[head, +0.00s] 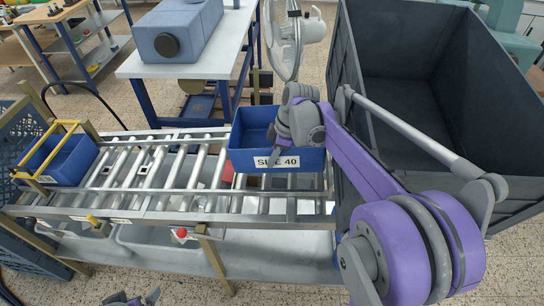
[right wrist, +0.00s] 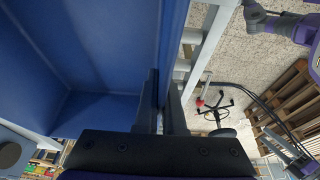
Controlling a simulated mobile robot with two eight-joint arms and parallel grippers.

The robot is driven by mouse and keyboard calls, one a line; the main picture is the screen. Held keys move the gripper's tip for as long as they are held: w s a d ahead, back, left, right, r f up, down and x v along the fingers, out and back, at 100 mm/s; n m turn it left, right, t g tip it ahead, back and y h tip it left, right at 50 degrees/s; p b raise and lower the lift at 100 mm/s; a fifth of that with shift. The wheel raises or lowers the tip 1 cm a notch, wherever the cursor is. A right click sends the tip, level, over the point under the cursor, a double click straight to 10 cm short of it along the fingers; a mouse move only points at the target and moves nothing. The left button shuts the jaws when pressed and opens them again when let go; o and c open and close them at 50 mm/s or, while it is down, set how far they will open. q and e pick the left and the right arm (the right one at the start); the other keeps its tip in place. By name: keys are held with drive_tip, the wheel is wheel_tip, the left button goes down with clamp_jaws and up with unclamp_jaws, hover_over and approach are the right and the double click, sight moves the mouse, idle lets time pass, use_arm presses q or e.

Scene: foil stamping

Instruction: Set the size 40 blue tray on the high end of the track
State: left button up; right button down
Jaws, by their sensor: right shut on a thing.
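The blue tray (head: 240,158) with a white "SIZE 40" label is at the right end of the roller track (head: 180,208). It looks about level; I cannot tell whether its bottom touches the rollers or hangs just above them. Grey parts of my left gripper (head: 135,299) show at the bottom edge, mostly cut off.
Another blue tray (head: 70,160) sits at the track's left end behind a yellow frame (head: 45,152). A large dark bin (head: 400,115) stands close to the right of the track. A fan (head: 288,45) and a table (head: 190,72) stand behind.

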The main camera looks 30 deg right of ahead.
sight(277, 172)
use_arm(q)
wheel_tip(277, 172, down, 6)
drive_tip(key=s+b, duration=0.2)
drive_tip(key=b, duration=0.2)
drive_tip(key=shift+s, duration=0.15)
use_arm(e)
drive_tip(key=shift+s+d+f, duration=0.1)
drive_tip(key=shift+d+f, duration=0.05)
drive_tip(key=shift+f, duration=1.25)
drive_tip(key=shift+s+d+f, duration=0.1)
drive_tip(key=shift+f, duration=1.25)
drive_tip(key=shift+s+d+f, duration=0.1)
drive_tip(key=shift+d+f, duration=0.05)
drive_tip(key=shift+f, duration=1.25)
drive_tip(key=c, duration=0.9)
unclamp_jaws()
drive_tip(key=shift+c, duration=0.2)
wheel_tip(277, 172, up, 10)
drive_tip(key=p, duration=0.5)
drive_tip(key=shift+w+r, duration=0.1)
drive_tip(key=shift+r, duration=0.05)
use_arm(q)
drive_tip(key=w+r, duration=0.3)
drive_tip(key=r, duration=0.4)
drive_tip(key=shift+r, duration=0.2)
drive_tip(key=shift+s, duration=0.1)
use_arm(e)
drive_tip(key=shift+s+a, duration=0.1)
drive_tip(key=shift+s, duration=0.1)
